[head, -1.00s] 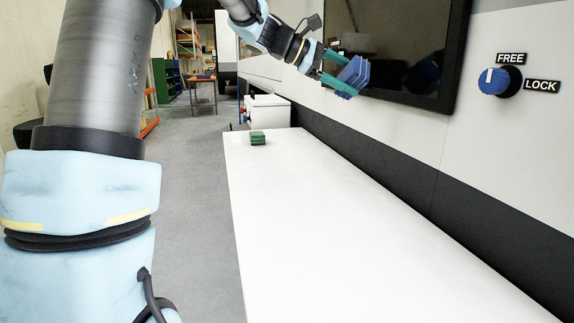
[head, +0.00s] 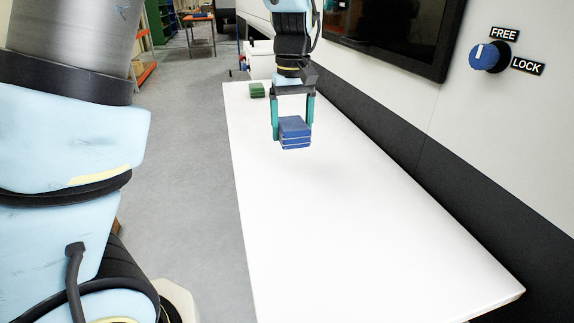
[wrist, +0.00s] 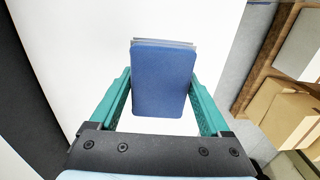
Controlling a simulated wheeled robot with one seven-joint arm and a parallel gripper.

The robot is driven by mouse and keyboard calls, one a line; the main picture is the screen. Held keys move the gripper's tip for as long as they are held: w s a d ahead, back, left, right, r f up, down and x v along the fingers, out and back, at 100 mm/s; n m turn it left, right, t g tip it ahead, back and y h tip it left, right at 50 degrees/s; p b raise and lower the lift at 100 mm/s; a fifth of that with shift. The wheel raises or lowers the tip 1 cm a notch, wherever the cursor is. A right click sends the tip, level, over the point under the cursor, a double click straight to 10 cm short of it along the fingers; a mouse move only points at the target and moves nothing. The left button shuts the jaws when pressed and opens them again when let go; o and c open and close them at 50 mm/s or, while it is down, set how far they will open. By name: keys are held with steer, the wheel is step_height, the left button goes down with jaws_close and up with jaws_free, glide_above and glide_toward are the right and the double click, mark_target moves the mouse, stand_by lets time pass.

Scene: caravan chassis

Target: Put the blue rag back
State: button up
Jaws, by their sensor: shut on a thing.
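The blue rag (head: 295,133) is a folded, layered block between the teal fingers of my gripper (head: 293,130). My gripper is shut on it and points down over the white table (head: 330,220). In the head view the rag appears held above the tabletop; the exact gap is hard to tell. In the wrist view the rag (wrist: 163,78) fills the space between both fingers (wrist: 162,95), with white surface behind it.
A folded green rag (head: 257,90) lies at the table's far left corner. The rest of the tabletop is clear. A wall with a dark screen (head: 395,35) and a blue FREE/LOCK knob (head: 487,56) runs along the right. Open floor lies left.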

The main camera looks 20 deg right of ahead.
mark_target(292, 123)
step_height(292, 123, down, 9)
steer(key=shift+p, duration=0.5)
steer(key=shift+f, duration=0.15)
steer(key=o, duration=1)
step_height(292, 123, up, 12)
steer(key=shift+r+b, duration=0.2)
steer(key=shift+b, duration=0.35)
steer(key=w+a+f, duration=0.1)
steer(key=a+f, duration=0.1)
steer(key=a, duration=0.5)
steer(key=w+a+f, duration=0.1)
steer(key=a+f, duration=0.1)
steer(key=a, duration=0.6)
steer(key=shift+t, duration=0.8)
steer(key=s+a+f, duration=0.1)
steer(key=s+a, duration=0.1)
steer(key=a, duration=0.3)
steer(key=s+a+f, duration=0.2)
steer(key=a, duration=0.3)
steer(key=s+a+f, duration=0.1)
steer(key=s+a, duration=0.1)
steer(key=a, duration=0.3)
steer(key=shift+a+f, duration=0.1)
steer(key=shift+f, duration=0.05)
